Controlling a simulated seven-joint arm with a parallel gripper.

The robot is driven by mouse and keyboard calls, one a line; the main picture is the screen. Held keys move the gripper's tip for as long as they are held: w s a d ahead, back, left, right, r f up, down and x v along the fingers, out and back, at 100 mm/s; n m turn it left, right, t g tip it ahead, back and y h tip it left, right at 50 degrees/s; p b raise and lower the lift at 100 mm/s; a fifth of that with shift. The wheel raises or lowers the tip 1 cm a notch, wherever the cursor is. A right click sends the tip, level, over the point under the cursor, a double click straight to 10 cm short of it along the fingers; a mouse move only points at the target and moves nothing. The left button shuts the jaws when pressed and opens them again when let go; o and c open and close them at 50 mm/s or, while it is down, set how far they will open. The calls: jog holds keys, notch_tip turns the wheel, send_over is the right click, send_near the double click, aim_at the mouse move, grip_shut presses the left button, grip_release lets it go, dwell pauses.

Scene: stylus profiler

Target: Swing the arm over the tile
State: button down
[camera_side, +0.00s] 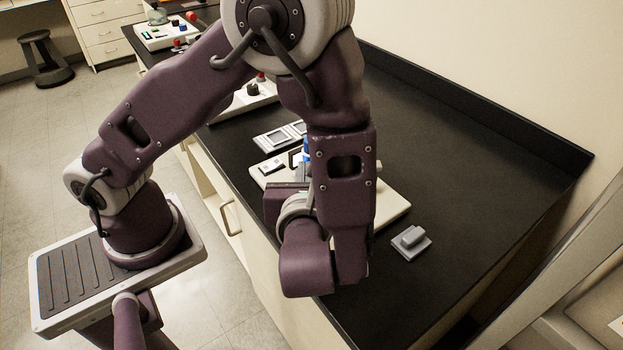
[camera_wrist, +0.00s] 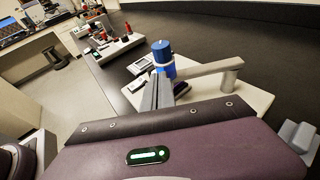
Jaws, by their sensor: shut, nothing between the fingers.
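The profiler has a cream base plate (camera_side: 392,212), also seen in the wrist view (camera_wrist: 252,101). In the wrist view, its beige swing arm (camera_wrist: 205,69) runs left from a round post (camera_wrist: 230,77) to a blue cylindrical head (camera_wrist: 162,54). The blue head (camera_side: 306,146) is mostly hidden in the side view. A small pale piece with a dark mark (camera_side: 272,166), perhaps the tile, lies on the plate left of the head. My gripper (camera_wrist: 159,80) is shut and empty, its fingertips close to the head; I cannot tell whether they touch. My arm hides it in the side view.
A grey stepped block (camera_side: 411,242) sits on the black bench right of the plate. Two framed grey squares (camera_side: 279,136) lie behind the plate. A control box with knobs (camera_side: 252,96) stands farther back. The bench's right side is clear, bounded by a raised edge (camera_side: 480,108).

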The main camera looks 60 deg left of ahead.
jog(key=shift+w+a, duration=0.25)
jog(key=shift+a, duration=0.5)
jog(key=shift+w+a, duration=0.2)
jog(key=shift+a, duration=0.55)
jog(key=shift+w+a, duration=0.4)
jog(key=shift+a, duration=0.2)
jog(key=shift+s+d, duration=0.2)
jog(key=shift+s, duration=0.15)
jog(key=s+d+r, duration=0.3)
jog(key=s+d, duration=0.2)
jog(key=s, duration=0.6)
jog(key=s+a+r+n+g+h, duration=0.3)
jog(key=s+a+n+g+h, duration=0.15)
jog(key=n+g, duration=0.65)
notch_tip(320, 180, up, 8)
jog(key=w+d+n+t+h, duration=0.2)
jog(key=n+t+h, duration=0.5)
jog(key=n, duration=0.6)
jog(key=shift+f+n+t, duration=0.15)
jog(key=shift+n+t, duration=0.25)
jog(key=shift+t, duration=0.2)
